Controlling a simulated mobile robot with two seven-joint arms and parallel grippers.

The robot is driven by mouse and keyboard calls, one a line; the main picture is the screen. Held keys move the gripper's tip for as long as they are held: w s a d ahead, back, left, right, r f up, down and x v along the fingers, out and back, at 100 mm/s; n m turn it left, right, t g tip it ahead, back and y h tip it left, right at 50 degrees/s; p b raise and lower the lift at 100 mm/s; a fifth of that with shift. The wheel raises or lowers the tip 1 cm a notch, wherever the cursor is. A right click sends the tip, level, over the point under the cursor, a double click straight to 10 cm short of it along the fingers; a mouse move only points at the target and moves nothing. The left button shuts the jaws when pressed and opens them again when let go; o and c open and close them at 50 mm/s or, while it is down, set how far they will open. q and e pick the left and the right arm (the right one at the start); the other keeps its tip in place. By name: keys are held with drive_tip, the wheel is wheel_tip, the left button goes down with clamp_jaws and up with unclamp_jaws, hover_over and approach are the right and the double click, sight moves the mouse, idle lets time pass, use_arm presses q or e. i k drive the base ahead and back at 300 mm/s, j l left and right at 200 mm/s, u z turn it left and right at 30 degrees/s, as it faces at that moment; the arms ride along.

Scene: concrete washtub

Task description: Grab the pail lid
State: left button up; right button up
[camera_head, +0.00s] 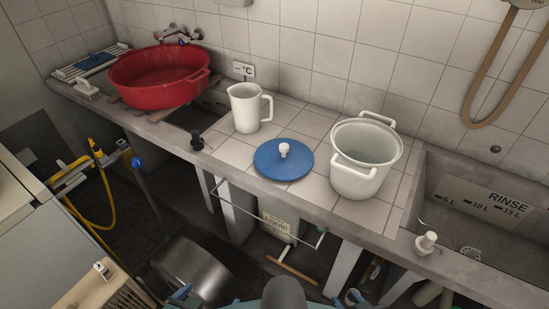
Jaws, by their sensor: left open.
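The pail lid (283,164) is a round blue disc with a white knob (284,149) on top. It lies flat on the tiled counter between a white jug (246,107) and a white two-handled pail (356,178). The pail stands upright and open, with no lid on it. Small blue parts, apparently of my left gripper (180,293), show at the bottom edge, well below the counter and away from the lid. Similar blue parts, apparently of my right gripper (354,297), show further right. Most of both grippers is cut off or hidden.
A red basin (160,76) stands at the left. A sink marked RINSE (493,204) is at the right, with a white knob (426,242) on its front ledge. A metal rail (262,211) runs below the counter's front edge. A brown hose (490,65) hangs at upper right.

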sight(277, 159)
drive_tip(key=i+j, duration=0.25)
drive_tip(key=i+j+z, duration=0.1)
drive_tip(key=z, duration=0.9)
drive_tip(key=i+j, duration=0.05)
